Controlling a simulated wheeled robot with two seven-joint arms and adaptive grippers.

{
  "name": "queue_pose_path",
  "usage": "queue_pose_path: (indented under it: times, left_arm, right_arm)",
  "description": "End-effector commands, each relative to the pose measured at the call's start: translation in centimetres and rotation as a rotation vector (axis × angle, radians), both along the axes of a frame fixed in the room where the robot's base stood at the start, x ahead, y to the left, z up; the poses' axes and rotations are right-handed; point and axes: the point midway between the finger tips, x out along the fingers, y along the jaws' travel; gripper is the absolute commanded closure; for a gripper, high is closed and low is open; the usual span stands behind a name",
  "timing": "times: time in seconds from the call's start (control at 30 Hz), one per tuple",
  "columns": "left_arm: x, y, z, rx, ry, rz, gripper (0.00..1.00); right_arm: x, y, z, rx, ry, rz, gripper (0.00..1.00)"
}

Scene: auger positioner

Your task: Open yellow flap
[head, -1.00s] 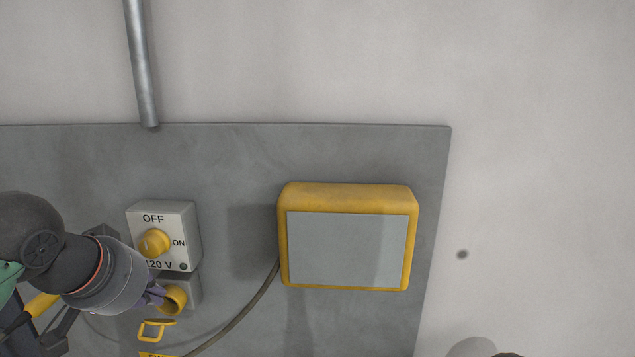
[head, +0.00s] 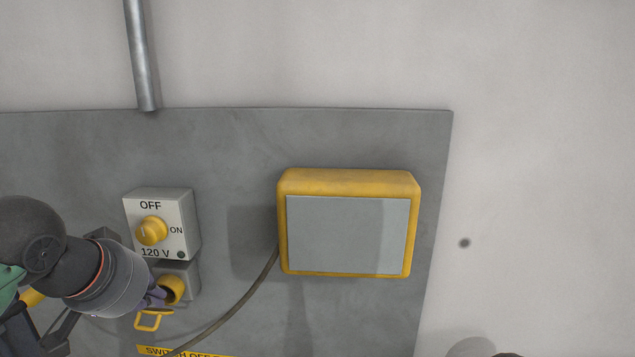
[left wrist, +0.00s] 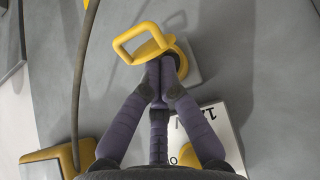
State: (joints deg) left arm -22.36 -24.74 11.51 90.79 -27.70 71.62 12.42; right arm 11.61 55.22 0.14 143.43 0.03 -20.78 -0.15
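The yellow flap with its open loop handle (head: 154,320) is below the yellow socket (head: 174,287) on a small grey box. In the left wrist view, the flap (left wrist: 146,44) stands out from the socket, which is partly hidden behind it. My left gripper (head: 160,295) is at the socket, just above the loop. In the left wrist view, the purple fingers (left wrist: 162,68) come together at the tips, against or very near the flap's edge. I cannot tell whether they pinch it. My right gripper is not in view.
A switch box (head: 163,225) with a yellow knob is directly above the socket. A yellow-framed box (head: 348,176) is to the right, and a cable (head: 240,315) runs between. All sit on a grey wall panel (head: 230,140). A metal pipe (head: 141,55) is above.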

Motion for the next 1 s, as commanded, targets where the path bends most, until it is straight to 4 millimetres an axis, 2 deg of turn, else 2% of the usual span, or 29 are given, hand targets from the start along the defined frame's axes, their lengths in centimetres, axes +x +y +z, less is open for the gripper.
queue_pose_path:
  times: [0.9,1.0]
  left_arm:
    - [0.0,0.0,-4.1,0.000,0.000,0.000,1.00]
    - [-0.1,0.0,-3.9,0.000,0.000,0.000,1.00]
  right_arm:
    - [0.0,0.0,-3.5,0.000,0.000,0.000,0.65]
    - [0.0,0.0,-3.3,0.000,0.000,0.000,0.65]
